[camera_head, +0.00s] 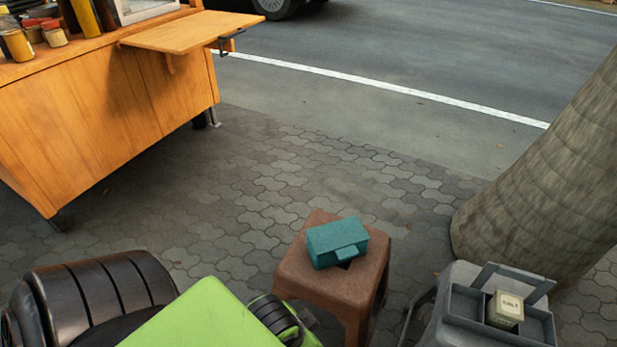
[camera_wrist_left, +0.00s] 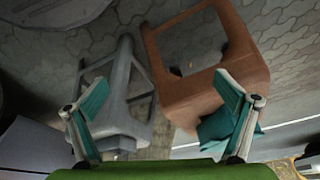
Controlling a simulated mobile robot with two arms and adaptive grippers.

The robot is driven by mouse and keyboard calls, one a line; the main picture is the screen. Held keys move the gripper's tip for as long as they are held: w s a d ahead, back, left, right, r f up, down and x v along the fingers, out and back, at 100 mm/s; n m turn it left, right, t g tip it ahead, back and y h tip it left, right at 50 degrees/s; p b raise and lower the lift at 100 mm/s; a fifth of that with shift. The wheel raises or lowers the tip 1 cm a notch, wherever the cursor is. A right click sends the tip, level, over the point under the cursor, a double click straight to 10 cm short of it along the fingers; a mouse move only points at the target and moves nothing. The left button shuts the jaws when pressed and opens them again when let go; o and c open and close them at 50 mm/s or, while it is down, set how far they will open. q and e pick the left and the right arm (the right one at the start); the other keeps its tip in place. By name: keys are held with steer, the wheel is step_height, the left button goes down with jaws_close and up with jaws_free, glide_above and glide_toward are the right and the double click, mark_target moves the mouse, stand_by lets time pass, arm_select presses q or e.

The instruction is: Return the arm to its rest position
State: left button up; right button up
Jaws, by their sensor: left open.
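My left gripper (camera_wrist_left: 160,88) shows in the left wrist view with its two teal-padded fingers spread apart and nothing between them. It is above the stools, and I see no contact with them. In the head view, parts of my own arm fill the lower left, and no gripper fingers show there. My right gripper is in neither view.
A teal box (camera_head: 338,241) sits on a brown stool (camera_head: 340,283). A grey tray (camera_head: 470,304) holding a salt box (camera_head: 504,309) is on a grey stool (camera_wrist_left: 122,105). A tree trunk (camera_head: 550,175) stands right, a wooden cart (camera_head: 100,105) upper left. Paving between is clear.

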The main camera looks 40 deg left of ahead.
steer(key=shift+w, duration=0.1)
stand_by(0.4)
arm_select(q)
step_height(320, 180, down, 14)
steer(key=s+g+p, duration=0.1)
steer(key=s+p, duration=0.2)
steer(key=p, duration=1.1)
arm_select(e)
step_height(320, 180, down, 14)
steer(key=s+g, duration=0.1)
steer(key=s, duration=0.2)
arm_select(q)
steer(key=s+a+f+p, duration=0.1)
steer(key=s+p, duration=0.3)
steer(key=s, duration=0.4)
steer(key=s+a+f+g+p, duration=0.1)
steer(key=s+f+p, duration=0.3)
steer(key=s, duration=0.4)
steer(key=shift+a+g+p, duration=0.3)
steer(key=shift+a+p, duration=0.2)
steer(key=shift+p, duration=0.3)
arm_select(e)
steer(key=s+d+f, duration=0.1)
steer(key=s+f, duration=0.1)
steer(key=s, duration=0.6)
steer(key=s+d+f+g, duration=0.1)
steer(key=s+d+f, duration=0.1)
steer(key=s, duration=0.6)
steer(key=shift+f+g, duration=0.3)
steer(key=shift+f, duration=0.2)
